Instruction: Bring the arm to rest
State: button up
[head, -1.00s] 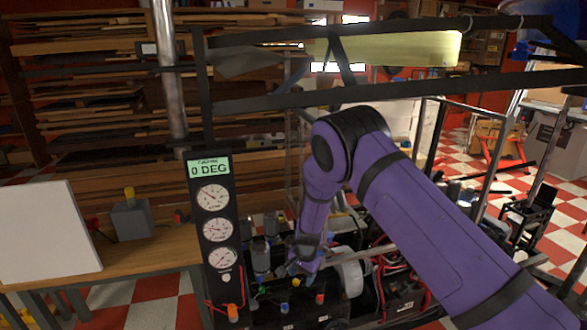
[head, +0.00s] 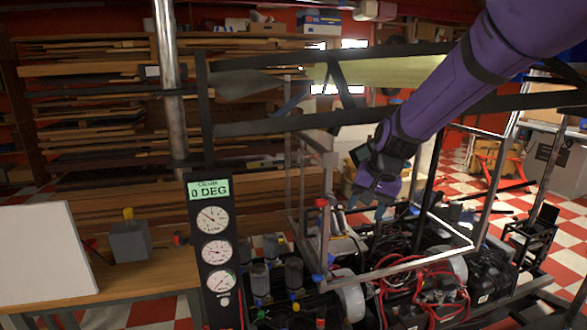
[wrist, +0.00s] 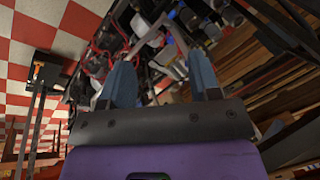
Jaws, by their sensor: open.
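My gripper (head: 366,204) hangs from my purple arm in the head view, above the right part of the engine assembly (head: 420,285). It points down and is tilted. In the wrist view its two blue fingers (wrist: 163,85) stand apart with nothing between them. The engine assembly, with red and black wiring, lies beyond the fingers in the wrist view. Whether the fingers are clear of the frame bars behind them is hard to tell in the head view.
A dark metal frame (head: 280,122) crosses above the assembly, close to my arm. A clear-sided guard (head: 312,190) stands left of my gripper. A gauge panel (head: 215,250) reads 0 DEG. A workbench (head: 150,268) holds a grey box (head: 130,240) and a white board (head: 40,250).

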jog(key=s+d+r+n+t, duration=0.1)
jog(key=s+d+r, duration=0.3)
jog(key=s+r, duration=0.3)
jog(key=s+d+r+n+t, duration=0.1)
jog(key=s+d+r, duration=0.35)
jog(key=s, duration=0.45)
jog(key=s+d+h, duration=0.1)
jog(key=s+d, duration=0.1)
jog(key=s, duration=0.5)
jog(key=s+d+n+h, duration=0.1)
jog(key=s+d, duration=0.2)
jog(key=s, duration=0.5)
jog(key=shift+r+n+t, duration=0.3)
jog(key=shift+r+t, duration=0.05)
jog(key=shift+t, duration=0.05)
